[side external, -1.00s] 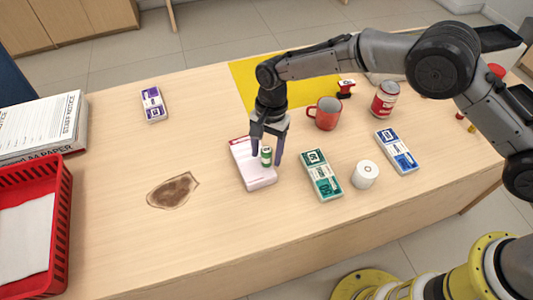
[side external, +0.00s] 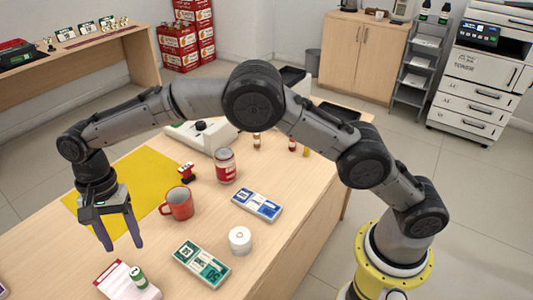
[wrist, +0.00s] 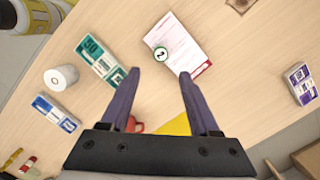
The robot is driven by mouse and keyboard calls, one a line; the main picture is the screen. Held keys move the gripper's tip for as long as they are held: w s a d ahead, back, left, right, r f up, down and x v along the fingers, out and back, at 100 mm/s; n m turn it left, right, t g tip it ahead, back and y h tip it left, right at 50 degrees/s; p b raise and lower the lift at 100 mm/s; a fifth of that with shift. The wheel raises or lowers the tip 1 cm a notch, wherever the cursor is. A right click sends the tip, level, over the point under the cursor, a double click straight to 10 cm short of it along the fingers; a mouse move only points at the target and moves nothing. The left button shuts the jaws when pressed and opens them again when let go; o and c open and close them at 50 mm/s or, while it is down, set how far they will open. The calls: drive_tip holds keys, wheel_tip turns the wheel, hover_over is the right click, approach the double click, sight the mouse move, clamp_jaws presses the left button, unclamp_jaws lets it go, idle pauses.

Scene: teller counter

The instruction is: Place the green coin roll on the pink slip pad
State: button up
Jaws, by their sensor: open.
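The green coin roll (side external: 138,277) stands upright on the pink slip pad (side external: 113,272) at the lower left of the side view. In the wrist view the coin roll (wrist: 161,53) sits near the left edge of the pad (wrist: 186,45). My gripper (side external: 121,247) is open and empty, raised above the table and apart from the coin roll. In the wrist view its fingers (wrist: 159,72) are spread, with nothing between them.
A red mug (side external: 178,203), a red can (side external: 225,166), a white paper roll (side external: 240,240), a green note bundle (side external: 201,263) and a blue note bundle (side external: 257,205) stand nearby. A yellow mat (side external: 125,190) lies behind my gripper.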

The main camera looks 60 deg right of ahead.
drive_tip(key=s+d+r+n+t, duration=0.2)
drive_tip(key=s+d+r, duration=0.2)
drive_tip(key=d+r, duration=0.5)
drive_tip(key=s+d+r+n+t, duration=0.15)
drive_tip(key=s+d+r, duration=0.25)
drive_tip(key=d+r, duration=0.5)
drive_tip(key=s+d+f+n+t, duration=0.1)
drive_tip(key=s+d+n, duration=0.1)
drive_tip(key=s+d, duration=0.5)
drive_tip(key=s+d+f+n+t+h, duration=0.1)
drive_tip(key=s+d+f+n+t, duration=0.1)
drive_tip(key=s+d, duration=0.6)
drive_tip(key=s+n, duration=0.1)
drive_tip(key=s, duration=0.6)
drive_tip(key=shift+d+f, duration=0.15)
drive_tip(key=shift+d, duration=0.15)
